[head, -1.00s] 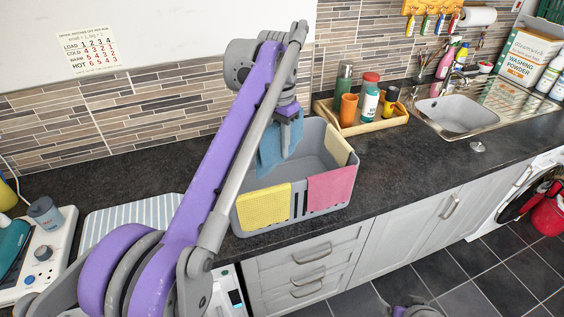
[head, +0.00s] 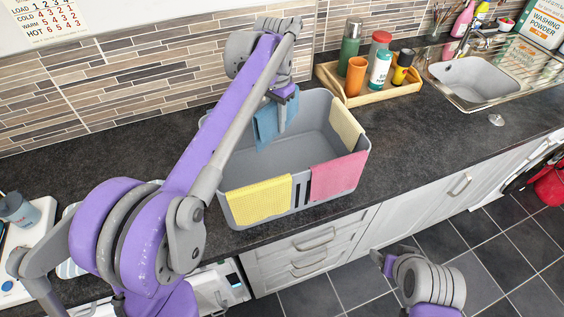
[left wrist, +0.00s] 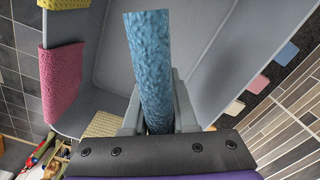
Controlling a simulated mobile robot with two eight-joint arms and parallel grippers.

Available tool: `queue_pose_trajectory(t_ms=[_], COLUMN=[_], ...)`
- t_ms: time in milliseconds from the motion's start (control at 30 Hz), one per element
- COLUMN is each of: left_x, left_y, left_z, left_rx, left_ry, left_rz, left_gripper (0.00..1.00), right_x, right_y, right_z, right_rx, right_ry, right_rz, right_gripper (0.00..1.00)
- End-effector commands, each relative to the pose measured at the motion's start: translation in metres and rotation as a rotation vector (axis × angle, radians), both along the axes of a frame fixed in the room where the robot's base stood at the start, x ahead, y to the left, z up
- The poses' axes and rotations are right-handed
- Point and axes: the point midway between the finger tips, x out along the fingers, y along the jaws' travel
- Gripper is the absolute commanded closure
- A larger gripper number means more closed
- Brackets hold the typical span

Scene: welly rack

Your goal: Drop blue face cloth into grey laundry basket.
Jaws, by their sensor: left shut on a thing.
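The blue face cloth (head: 266,128) hangs from my left gripper (head: 282,122), over the back left part of the grey laundry basket (head: 300,204). In the left wrist view the cloth (left wrist: 151,70) stands between the two fingers of my left gripper (left wrist: 158,110), with the basket's grey inside (left wrist: 205,60) around it. I cannot tell how far the cloth reaches below the rim. My right gripper (head: 384,262) shows at the bottom, low over the floor and away from the basket; its fingers are too unclear to read.
A yellow cloth (head: 258,200), a pink cloth (head: 338,175) and a pale yellow cloth (head: 346,128) hang over the basket's rim. A wooden tray (head: 395,92) of bottles stands behind it to the right, before the sink (head: 475,82). Dark counter (head: 420,145) lies clear right of the basket.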

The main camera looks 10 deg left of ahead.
Motion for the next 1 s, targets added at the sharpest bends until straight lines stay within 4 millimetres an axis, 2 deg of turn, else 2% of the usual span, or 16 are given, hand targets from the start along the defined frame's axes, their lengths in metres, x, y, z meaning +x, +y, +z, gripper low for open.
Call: queue_pose_trajectory(t_ms=[33, 200, 533, 567, 733, 767, 1000], left_x=[-0.002, -0.001, 0.0, 0.0, 0.0, 0.0, 0.0], left_y=[0.0, 0.0, 0.0, 0.0, 0.0, 0.0, 0.0], left_z=[-0.012, -0.029, -0.031, -0.031, -0.031, -0.031, -0.031], left_rx=[0.0, 0.0, 0.0, 0.0, 0.0, 0.0, 0.0], left_ry=[0.004, 0.004, 0.0, 0.0, 0.0, 0.0, 0.0], left_rz=[0.0, 0.0, 0.0, 0.0, 0.0, 0.0, 0.0], left_gripper=[1.0, 1.0, 1.0, 0.72, 0.42, 0.39, 0.39], right_x=[-0.005, -0.011, -0.011, -0.011, -0.011, -0.011, -0.011], right_y=[0.0, 0.0, 0.0, 0.0, 0.0, 0.0, 0.0], right_z=[-0.009, -0.02, -0.021, -0.021, -0.021, -0.021, -0.021], right_rx=[0.0, 0.0, 0.0, 0.0, 0.0, 0.0, 0.0], right_ry=[0.009, 0.021, 0.022, 0.022, 0.022, 0.022, 0.022], right_rz=[0.0, 0.0, 0.0, 0.0, 0.0, 0.0, 0.0], right_gripper=[0.2, 0.2, 0.2, 0.2, 0.2, 0.2, 0.2])
